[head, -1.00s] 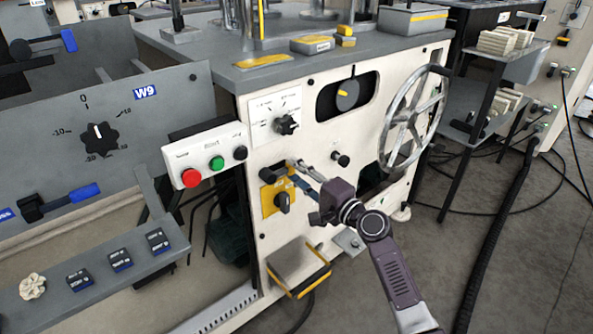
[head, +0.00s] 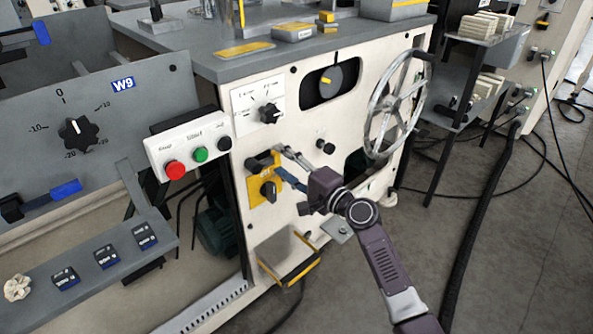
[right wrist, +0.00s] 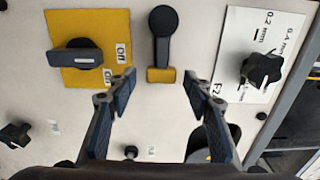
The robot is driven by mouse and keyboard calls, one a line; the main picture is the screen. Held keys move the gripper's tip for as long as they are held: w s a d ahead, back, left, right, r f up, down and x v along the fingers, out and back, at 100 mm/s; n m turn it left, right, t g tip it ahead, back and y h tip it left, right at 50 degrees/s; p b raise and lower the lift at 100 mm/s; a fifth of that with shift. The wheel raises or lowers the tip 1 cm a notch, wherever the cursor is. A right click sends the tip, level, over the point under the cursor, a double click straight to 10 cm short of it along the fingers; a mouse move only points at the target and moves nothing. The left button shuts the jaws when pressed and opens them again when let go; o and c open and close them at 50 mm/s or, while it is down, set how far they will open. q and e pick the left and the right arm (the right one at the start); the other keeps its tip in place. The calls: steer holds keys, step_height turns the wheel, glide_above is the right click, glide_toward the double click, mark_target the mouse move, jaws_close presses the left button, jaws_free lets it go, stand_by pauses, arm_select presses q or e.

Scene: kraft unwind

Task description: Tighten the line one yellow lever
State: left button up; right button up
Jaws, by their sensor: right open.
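The lever is a black arm with a round end and a yellow tip (right wrist: 161,75), on the cream machine front in the right wrist view. In the head view its black part (head: 254,164) shows between the dial plate and the yellow switch plate. My right gripper (right wrist: 160,80) is open, with its dark blue fingertips on either side of the yellow tip and a gap on each side. In the head view, the right gripper (head: 284,161) reaches the lever from the right and partly hides it. I cannot tell how deep the fingertips reach. My left gripper is not in view.
The yellow plate with a black rotary switch (right wrist: 75,57) is close beside one finger. The thickness dial (right wrist: 262,68) is near the other. A spoked handwheel (head: 394,105) stands right of the lever. A button box (head: 190,147) juts out at left.

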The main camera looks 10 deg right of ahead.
steer(key=v, duration=1.1)
steer(key=shift+s+d, duration=0.1)
steer(key=shift+s, duration=0.05)
